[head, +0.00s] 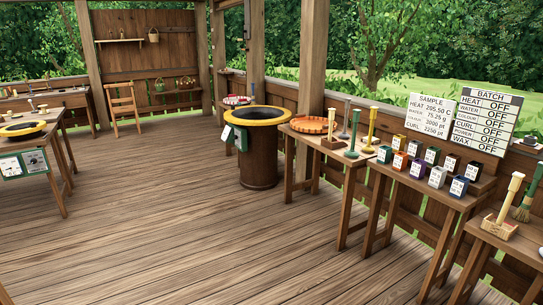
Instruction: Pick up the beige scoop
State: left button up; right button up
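A beige tool (507,202) with an upright handle and a wide, blocky base stands on the small wooden table at the right edge. It looks like the beige scoop, but its shape is too small to be sure. A second pale-handled tool (330,127) stands by a brown block on the table further back, beside a green tool (353,135) and a yellow tool (371,130). Neither of my grippers is in view.
A dark barrel (259,167) with a yellow rim stands mid-floor. Several coloured boxes (437,177) line the right-hand table (420,198), below white boards (484,122). Another table (55,150) with a yellow-rimmed pan (22,129) is at left. The plank floor (200,235) between is clear.

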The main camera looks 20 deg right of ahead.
aim_at(497, 226)
jog(key=i+z, duration=0.8)
jog(key=i+j+z, duration=0.3)
jog(key=z, duration=0.15)
jog(key=i, duration=0.1)
